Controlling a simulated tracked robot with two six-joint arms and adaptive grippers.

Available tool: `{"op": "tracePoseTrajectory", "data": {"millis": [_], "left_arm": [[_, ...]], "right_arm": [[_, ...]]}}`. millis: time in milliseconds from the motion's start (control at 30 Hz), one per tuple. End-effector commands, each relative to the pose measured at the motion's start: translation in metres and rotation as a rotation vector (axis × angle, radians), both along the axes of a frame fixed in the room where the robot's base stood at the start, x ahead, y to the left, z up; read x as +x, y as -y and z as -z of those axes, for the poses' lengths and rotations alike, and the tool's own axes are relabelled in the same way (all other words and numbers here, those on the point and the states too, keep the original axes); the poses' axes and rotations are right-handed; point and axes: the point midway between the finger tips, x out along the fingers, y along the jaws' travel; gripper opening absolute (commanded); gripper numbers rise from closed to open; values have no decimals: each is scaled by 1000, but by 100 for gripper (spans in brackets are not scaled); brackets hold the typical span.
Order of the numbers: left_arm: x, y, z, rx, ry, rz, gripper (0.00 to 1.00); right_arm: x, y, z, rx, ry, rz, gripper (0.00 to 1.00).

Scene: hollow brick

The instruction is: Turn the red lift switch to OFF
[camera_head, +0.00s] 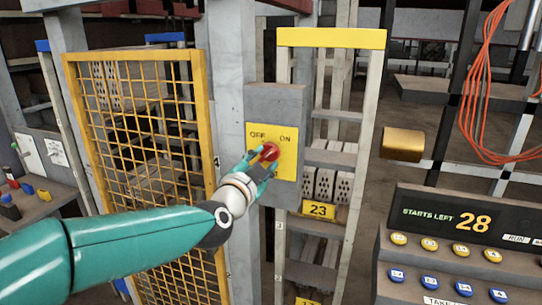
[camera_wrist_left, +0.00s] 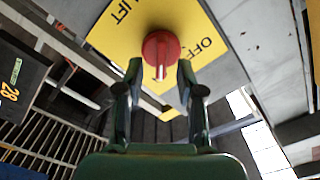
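The red lift switch (camera_head: 270,151) is a round knob on a yellow plate (camera_head: 286,166) marked OFF at left and ON at right, fixed to a grey box. In the left wrist view the knob (camera_wrist_left: 161,47) shows a raised grip pointing down the picture. The letters there look upside down. My left gripper (camera_head: 262,163) is at the knob, partly covering its lower side. In the wrist view its two fingers (camera_wrist_left: 159,72) are apart, one on each side of the knob's lower part. I cannot tell whether they touch it. My right gripper is not in view.
A yellow mesh gate (camera_head: 203,115) stands left of the switch box. A yellow-topped rack (camera_head: 331,38) with hollow bricks is to the right. A console (camera_head: 450,217) reading STARTS LEFT 28 stands at lower right. An orange cable (camera_head: 474,125) hangs at upper right.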

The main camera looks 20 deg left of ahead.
Motion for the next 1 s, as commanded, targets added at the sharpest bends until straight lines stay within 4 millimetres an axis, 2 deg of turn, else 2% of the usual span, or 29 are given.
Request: {"op": "tracePoseTrajectory", "data": {"millis": [100, 200, 533, 767, 867, 900, 1000], "left_arm": [[14, 0, -1, -1, -1, -1, 38], [20, 0, 0, 0, -1, -1, 38], [22, 1, 0, 0, 1, 1, 38], [22, 1, 0, 0, 1, 1, 0], [22, 2, 0, 0, 0, 1, 0], [22, 24, 0, -2, -1, 11, 0], [22, 8, 1, -1, -3, 4, 0]], "right_arm": [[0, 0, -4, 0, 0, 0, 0], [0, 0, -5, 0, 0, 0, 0], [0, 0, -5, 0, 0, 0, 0], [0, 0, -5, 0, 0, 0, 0], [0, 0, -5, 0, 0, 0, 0], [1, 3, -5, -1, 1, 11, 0], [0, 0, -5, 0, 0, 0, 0]]}}
